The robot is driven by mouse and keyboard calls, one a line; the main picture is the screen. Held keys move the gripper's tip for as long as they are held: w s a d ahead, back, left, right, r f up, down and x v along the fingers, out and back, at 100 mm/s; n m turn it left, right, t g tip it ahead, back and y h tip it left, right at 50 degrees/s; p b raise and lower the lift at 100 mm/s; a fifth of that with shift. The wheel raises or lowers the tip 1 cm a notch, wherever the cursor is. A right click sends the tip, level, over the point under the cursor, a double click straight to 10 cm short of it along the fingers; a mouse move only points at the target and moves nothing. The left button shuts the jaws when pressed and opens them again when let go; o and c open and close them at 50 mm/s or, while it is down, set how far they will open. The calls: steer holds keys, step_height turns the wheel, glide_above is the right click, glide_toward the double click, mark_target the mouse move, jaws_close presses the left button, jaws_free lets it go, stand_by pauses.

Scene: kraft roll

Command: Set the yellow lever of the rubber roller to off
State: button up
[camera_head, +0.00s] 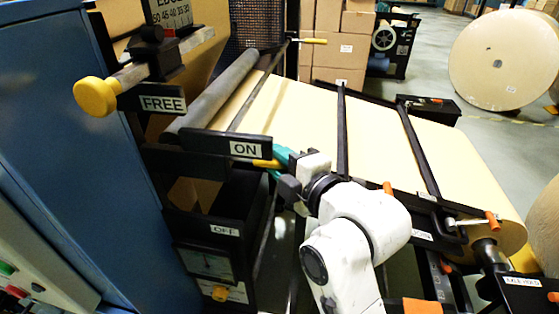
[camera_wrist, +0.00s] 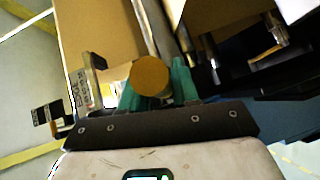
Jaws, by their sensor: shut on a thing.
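The yellow lever (camera_head: 263,163) of the rubber roller shows as a short yellow handle just below the ON label (camera_head: 246,149). The OFF label (camera_head: 225,230) is lower, on the dark frame. My gripper (camera_head: 279,160), with teal fingers, is shut on the lever at the ON height. In the wrist view the lever's round yellow end (camera_wrist: 151,76) sits between the two teal fingers. The grey rubber roller (camera_head: 213,96) lies along the kraft paper behind. Part of the lever is hidden by my fingers.
A yellow knob (camera_head: 95,97) stands by the FREE label (camera_head: 162,104) at upper left, beside a blue cabinet (camera_head: 75,130). Another yellow handle (camera_head: 313,41) is at the roller's far end. Black bars cross the kraft paper (camera_head: 375,135). A gauge box (camera_head: 207,263) sits below OFF.

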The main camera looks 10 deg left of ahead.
jaws_close()
steer(key=shift+f, duration=0.1)
steer(key=a+f+m+t+y+b, duration=0.2)
steer(key=f+m+b, duration=0.7)
steer(key=b, duration=1)
steer(key=shift+a+f+t+y, duration=0.3)
steer(key=shift+a+t, duration=0.9)
steer(key=shift+t, duration=1.2)
steer(key=shift+r, duration=0.1)
steer(key=o, duration=0.7)
jaws_free()
steer(key=shift+r, duration=0.1)
